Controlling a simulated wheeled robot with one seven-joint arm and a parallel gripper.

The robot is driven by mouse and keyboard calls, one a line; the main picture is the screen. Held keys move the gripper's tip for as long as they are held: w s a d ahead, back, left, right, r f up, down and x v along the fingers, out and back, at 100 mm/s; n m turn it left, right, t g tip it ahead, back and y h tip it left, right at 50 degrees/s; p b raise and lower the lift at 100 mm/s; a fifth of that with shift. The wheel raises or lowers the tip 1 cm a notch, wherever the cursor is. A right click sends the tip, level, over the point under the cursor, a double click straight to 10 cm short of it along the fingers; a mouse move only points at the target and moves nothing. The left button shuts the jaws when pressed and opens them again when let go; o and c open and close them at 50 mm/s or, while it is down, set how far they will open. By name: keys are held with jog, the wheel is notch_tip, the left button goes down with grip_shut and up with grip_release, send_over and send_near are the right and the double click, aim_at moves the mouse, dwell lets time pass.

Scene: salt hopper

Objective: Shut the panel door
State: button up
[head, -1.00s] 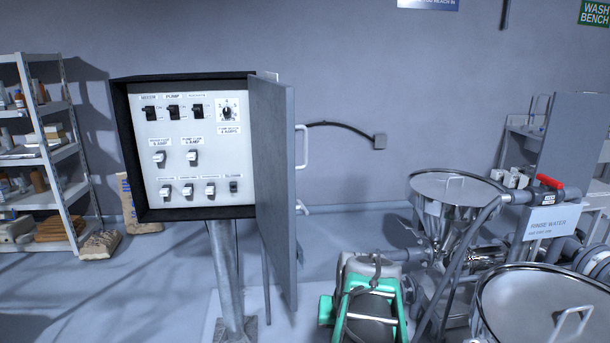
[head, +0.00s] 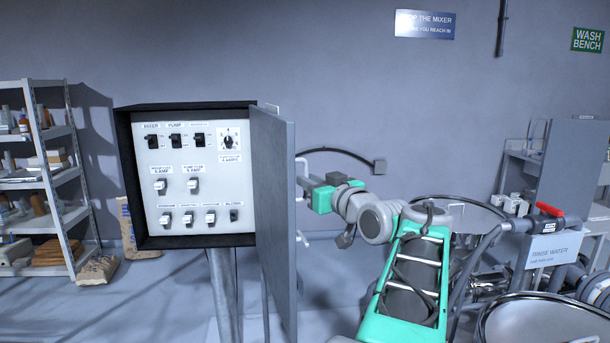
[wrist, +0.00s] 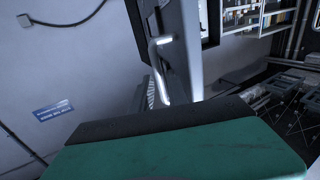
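The panel door (head: 274,215) stands open, swung out from the right side of the electrical box (head: 185,240), whose switches are exposed. A pale bar handle (head: 302,166) is on the door's outer, right-hand face. In the wrist view the door (wrist: 184,45) and handle (wrist: 153,58) show beyond the green and black gripper body. I cannot tell whether the gripper touches the handle, or its finger opening.
Shelves with bottles and sacks (head: 40,180) stand at the left. A grey conduit box (head: 379,167) is on the back wall. A steel hopper and the red-handled rinse valve (head: 550,209) are at the right. Open floor lies left of the box's post.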

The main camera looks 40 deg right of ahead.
jog(key=w, duration=0.2)
jog(key=shift+w+d, duration=0.25)
jog(key=shift+w, duration=0.05)
grip_shut()
dwell(1.2)
